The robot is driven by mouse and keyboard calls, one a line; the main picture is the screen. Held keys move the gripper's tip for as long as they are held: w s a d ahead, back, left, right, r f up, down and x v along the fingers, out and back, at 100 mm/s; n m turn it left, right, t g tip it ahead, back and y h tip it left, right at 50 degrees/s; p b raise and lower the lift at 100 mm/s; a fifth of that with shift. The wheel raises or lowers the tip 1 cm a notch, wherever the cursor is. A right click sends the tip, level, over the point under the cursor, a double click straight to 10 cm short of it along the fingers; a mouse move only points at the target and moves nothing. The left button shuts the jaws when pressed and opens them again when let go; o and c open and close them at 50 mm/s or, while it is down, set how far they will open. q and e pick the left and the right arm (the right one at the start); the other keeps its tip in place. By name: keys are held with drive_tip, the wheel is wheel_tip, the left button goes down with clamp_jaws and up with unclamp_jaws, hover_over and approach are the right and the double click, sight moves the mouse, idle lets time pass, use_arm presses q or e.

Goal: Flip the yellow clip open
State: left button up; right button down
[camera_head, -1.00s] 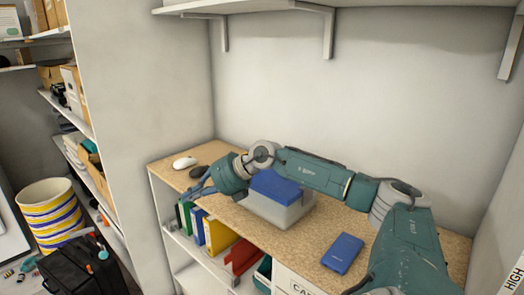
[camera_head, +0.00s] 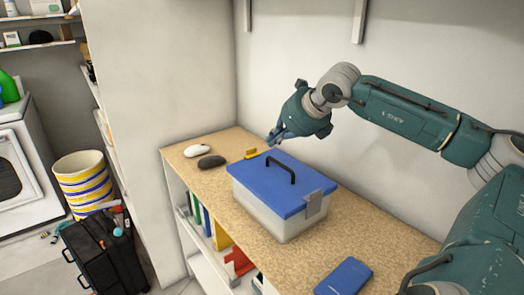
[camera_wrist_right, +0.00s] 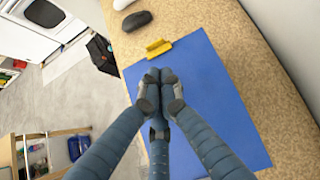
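The yellow clip (camera_head: 251,153) is at the far left end of a box with a blue lid (camera_head: 265,182) and a pale translucent body (camera_head: 262,212). In the right wrist view the clip (camera_wrist_right: 157,47) sits at the lid's edge, just beyond my fingertips. I cannot tell clearly whether it is latched. My right gripper (camera_head: 274,138) is above the lid's far side, near the clip. Its fingertips are together in the wrist view (camera_wrist_right: 160,76), with nothing visible between them. A grey clip (camera_head: 317,203) is on the box's near right end. My left gripper is not in view.
A black handle (camera_head: 281,167) stands up from the lid. A white mouse (camera_head: 198,151) and a dark mouse (camera_head: 211,162) lie left of the box on the speckled shelf top (camera_head: 225,196). A blue flat object (camera_head: 344,277) lies at the right front. A wall stands behind.

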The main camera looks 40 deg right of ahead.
sight(256, 154)
drive_tip(key=shift+w+f+p, duration=0.2)
drive_tip(key=shift+f+p, duration=0.05)
drive_tip(key=shift+p, duration=0.05)
drive_tip(key=p+x, duration=0.3)
drive_tip(key=x, duration=0.5)
drive_tip(key=shift+w+d+p, duration=0.15)
drive_tip(key=shift+p, duration=0.15)
drive_tip(key=shift+w+d+f, duration=0.1)
drive_tip(key=shift+w+f, duration=0.25)
drive_tip(key=shift+f, duration=0.2)
